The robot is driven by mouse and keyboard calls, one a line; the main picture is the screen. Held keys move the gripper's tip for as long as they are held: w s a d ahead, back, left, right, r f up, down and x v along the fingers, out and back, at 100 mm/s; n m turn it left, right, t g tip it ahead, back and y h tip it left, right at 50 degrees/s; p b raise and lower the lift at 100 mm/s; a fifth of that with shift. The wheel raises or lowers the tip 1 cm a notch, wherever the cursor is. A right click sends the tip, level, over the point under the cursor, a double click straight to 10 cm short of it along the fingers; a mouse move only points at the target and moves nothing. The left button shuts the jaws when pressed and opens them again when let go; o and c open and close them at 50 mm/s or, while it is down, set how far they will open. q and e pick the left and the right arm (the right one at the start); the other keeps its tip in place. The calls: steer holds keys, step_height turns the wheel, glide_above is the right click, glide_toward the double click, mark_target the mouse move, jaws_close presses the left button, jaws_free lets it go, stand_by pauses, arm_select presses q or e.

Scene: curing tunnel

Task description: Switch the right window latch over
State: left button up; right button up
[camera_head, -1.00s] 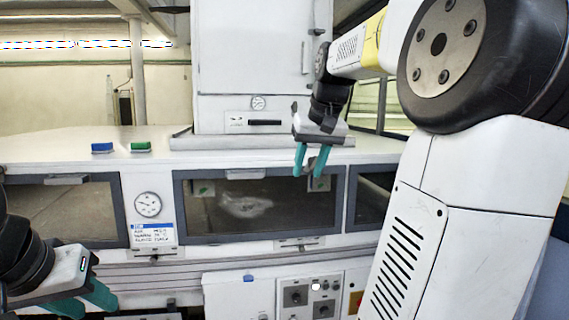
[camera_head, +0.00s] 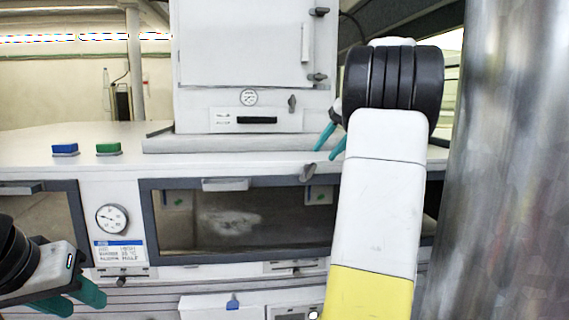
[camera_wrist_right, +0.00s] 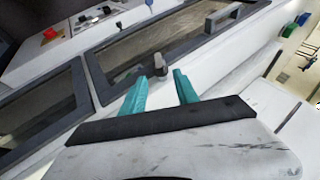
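A small grey latch (camera_head: 307,172) sits on the top edge of the middle window's dark frame (camera_head: 148,215), near its right end. It also shows in the right wrist view (camera_wrist_right: 160,65), just beyond my fingertips and between their lines. My right gripper (camera_head: 325,154) is open and empty, its teal fingers above and a little right of the latch in the head view. My right forearm hides the window's right end. In the right wrist view the right gripper (camera_wrist_right: 160,76) has its fingers spread. My left gripper (camera_head: 88,306) is open and empty at the lower left.
A white handle (camera_head: 225,184) is on the window's top edge. Blue (camera_head: 65,150) and green (camera_head: 108,149) blocks lie on the white tunnel top. A white cabinet (camera_head: 245,50) stands behind, with a dark knob (camera_head: 292,103) low on its front. A round gauge (camera_head: 112,218) is left of the window.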

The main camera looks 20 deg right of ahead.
mark_target(312, 167)
steer(key=x, duration=0.7)
steer(key=shift+a+f, duration=0.25)
jaws_close()
